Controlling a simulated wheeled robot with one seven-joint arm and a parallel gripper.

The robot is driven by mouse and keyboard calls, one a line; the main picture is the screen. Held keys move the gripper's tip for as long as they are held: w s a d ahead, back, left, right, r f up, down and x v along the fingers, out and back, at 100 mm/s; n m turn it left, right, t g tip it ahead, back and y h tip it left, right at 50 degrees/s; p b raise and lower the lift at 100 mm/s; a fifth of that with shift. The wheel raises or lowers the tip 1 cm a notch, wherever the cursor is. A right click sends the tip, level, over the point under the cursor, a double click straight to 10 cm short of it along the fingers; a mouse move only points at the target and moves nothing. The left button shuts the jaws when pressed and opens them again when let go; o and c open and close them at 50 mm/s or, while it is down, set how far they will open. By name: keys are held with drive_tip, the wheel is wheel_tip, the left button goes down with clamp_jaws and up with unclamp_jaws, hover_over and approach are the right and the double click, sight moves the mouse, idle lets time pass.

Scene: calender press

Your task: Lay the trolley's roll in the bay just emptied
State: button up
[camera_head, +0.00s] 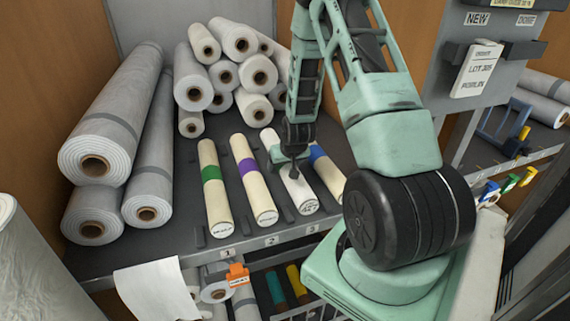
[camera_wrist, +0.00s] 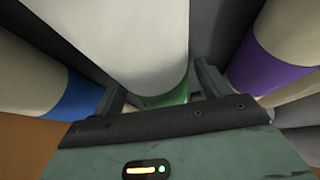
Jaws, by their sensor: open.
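In the wrist view the white roll (camera_wrist: 125,35) lies between the spread fingers (camera_wrist: 160,86). The blue-banded roll (camera_head: 327,172) lies to the right, the purple-banded roll (camera_head: 253,186) in bay 2 and the green-banded roll (camera_head: 213,191) in bay 1. I cannot make out the trolley for certain; a low rack (camera_head: 262,262) with coloured-band rolls shows below the shelf.
Large wrapped rolls (camera_head: 110,120) lie at the left and smaller cream rolls (camera_head: 225,70) are piled at the back. A grey panel with cards (camera_head: 477,68) stands at the right.

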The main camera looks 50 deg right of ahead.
drive_tip(key=shift+r, duration=0.1)
drive_tip(key=shift+r, duration=0.15)
drive_tip(key=b+v, duration=0.1)
drive_tip(key=v, duration=1)
drive_tip(key=shift+s+a+r+b, duration=0.15)
drive_tip(key=shift+a+r+b, duration=0.05)
drive_tip(key=shift+r+b, duration=0.15)
drive_tip(key=a+r+n+g+y, duration=0.15)
drive_tip(key=a+n, duration=0.25)
drive_tip(key=a, duration=0.9)
drive_tip(key=a+r+n+y, duration=0.2)
drive_tip(key=a+r+n, duration=0.1)
drive_tip(key=a, duration=1)
drive_tip(key=s+a+r+n+g, duration=0.2)
drive_tip(key=s+a+n, duration=0.1)
drive_tip(key=s+a, duration=0.4)
drive_tip(key=s+a+r+n+g, duration=0.1)
drive_tip(key=s+a+n, duration=0.3)
drive_tip(key=s+a, duration=0.4)
drive_tip(key=s+r, duration=0.1)
drive_tip(key=s, duration=0.1)
drive_tip(key=shift+s+g, duration=0.35)
drive_tip(key=shift+s, duration=0.05)
